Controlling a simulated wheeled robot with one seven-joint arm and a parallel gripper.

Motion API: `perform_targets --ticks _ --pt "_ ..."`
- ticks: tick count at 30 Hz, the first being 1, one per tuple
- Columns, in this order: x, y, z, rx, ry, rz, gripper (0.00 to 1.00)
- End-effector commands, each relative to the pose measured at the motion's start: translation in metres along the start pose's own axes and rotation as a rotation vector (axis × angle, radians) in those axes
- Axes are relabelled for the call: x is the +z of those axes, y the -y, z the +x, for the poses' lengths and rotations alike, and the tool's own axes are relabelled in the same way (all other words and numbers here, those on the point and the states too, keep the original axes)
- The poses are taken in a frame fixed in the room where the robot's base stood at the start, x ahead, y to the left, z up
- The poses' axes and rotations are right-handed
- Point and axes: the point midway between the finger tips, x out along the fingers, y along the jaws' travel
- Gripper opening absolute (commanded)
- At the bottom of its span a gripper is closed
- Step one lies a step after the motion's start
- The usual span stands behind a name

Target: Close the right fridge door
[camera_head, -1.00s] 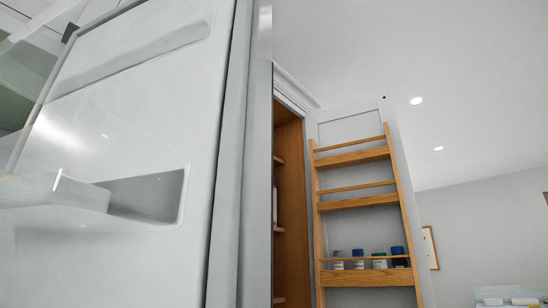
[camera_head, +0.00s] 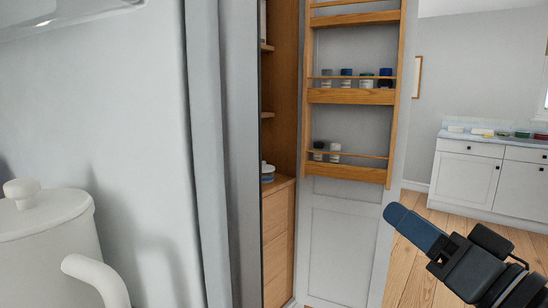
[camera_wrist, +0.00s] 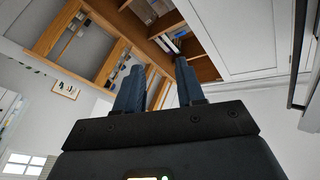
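The fridge door (camera_head: 140,130) fills the left of the head view. Its pale inner face shows, with part of a clear bin at the top left and a grey edge strip (camera_head: 208,150) along its right side. It stands open, very close to the camera; its hinge and handle are out of view. My gripper (camera_head: 402,222) is at the lower right of the head view, to the right of the door and apart from it. In the wrist view my gripper (camera_wrist: 158,82) has its two blue fingers spread, with nothing between them.
A white lidded jug (camera_head: 45,245) is at the lower left. Behind are an open wooden cabinet (camera_head: 278,225) and its open door with a rack (camera_head: 350,97) holding several jars. White base cabinets (camera_head: 466,178) stand at the far right. Wooden floor (camera_head: 410,270) shows right of the rack door.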

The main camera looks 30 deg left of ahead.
Motion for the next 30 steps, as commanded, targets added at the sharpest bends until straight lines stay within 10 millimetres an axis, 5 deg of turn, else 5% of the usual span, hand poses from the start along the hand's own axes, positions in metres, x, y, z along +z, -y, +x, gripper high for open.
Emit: perform_targets --ticks 1,6,15,21,30 --pt "-0.024 0.018 0.016 -0.062 0.018 -0.025 0.38" --pt "-0.079 0.077 0.054 -0.255 0.102 -0.101 0.38" --pt "-0.160 0.195 0.083 -0.562 0.278 -0.279 0.38" --pt "-0.188 0.246 0.082 -0.683 0.366 -0.371 0.38" --pt "-0.189 0.273 0.090 -0.727 0.401 -0.403 0.38"
